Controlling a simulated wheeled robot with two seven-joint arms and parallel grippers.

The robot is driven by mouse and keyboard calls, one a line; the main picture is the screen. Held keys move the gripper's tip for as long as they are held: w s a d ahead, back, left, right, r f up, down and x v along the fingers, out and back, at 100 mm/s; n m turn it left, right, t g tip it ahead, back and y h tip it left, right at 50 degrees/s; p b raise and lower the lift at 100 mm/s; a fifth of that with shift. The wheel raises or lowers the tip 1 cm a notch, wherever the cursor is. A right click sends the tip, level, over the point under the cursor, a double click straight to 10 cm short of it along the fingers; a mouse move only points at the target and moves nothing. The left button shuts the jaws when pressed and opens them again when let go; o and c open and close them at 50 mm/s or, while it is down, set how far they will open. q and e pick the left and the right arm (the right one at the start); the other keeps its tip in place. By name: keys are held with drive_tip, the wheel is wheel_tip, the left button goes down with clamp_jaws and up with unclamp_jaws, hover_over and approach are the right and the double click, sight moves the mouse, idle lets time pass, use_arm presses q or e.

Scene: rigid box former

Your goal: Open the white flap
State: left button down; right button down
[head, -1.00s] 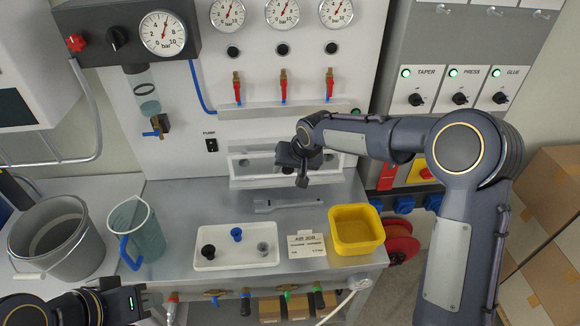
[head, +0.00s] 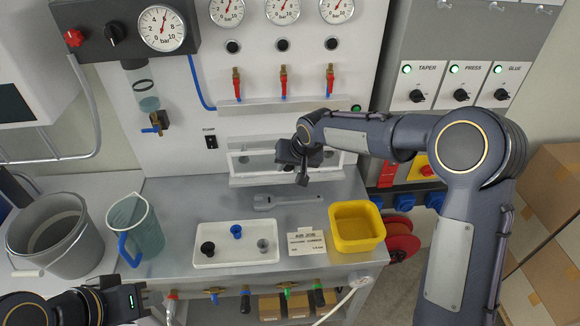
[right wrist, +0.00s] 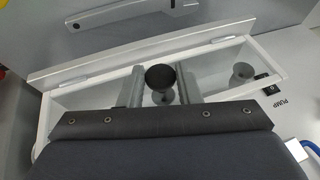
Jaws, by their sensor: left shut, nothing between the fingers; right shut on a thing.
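The white flap (head: 270,182) is hinged on the lower front edge of a white compartment (head: 349,160) on the panel and is swung down, with the opening uncovered. The right wrist view shows the flap (right wrist: 140,58) as a long strip with two hinges. My right gripper (head: 291,167) is at the opening. In the right wrist view its two fingers (right wrist: 161,88) reach into the compartment, on either side of a black cup-shaped piece (right wrist: 160,77), and are shut on it. A grey cup-shaped piece (right wrist: 242,74) stands beside them. My left gripper (head: 138,298) is shut and empty at the lower left.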

drive_tip(key=s+f+t+b, duration=0.1)
drive_tip(key=t+b, duration=0.1)
drive_tip(key=b, duration=0.7)
drive_tip(key=s+f+t+b, duration=0.1)
drive_tip(key=t+b, duration=0.1)
drive_tip(key=b, duration=0.8)
drive_tip(key=s+f+n+t+b, duration=0.1)
drive_tip(key=t+b, duration=0.2)
drive_tip(key=b, duration=0.7)
drive_tip(key=shift+s+f+y, duration=0.15)
drive_tip(key=shift+f+y, duration=0.1)
drive_tip(key=shift+y, duration=0.05)
drive_tip(key=c, duration=1)
unclamp_jaws()
drive_tip(key=shift+c, duration=0.2)
drive_tip(key=v, duration=0.7)
drive_tip(key=shift+s+r, duration=0.25)
drive_tip(key=shift+s, duration=0.1)
drive_tip(key=shift+c, duration=0.2)
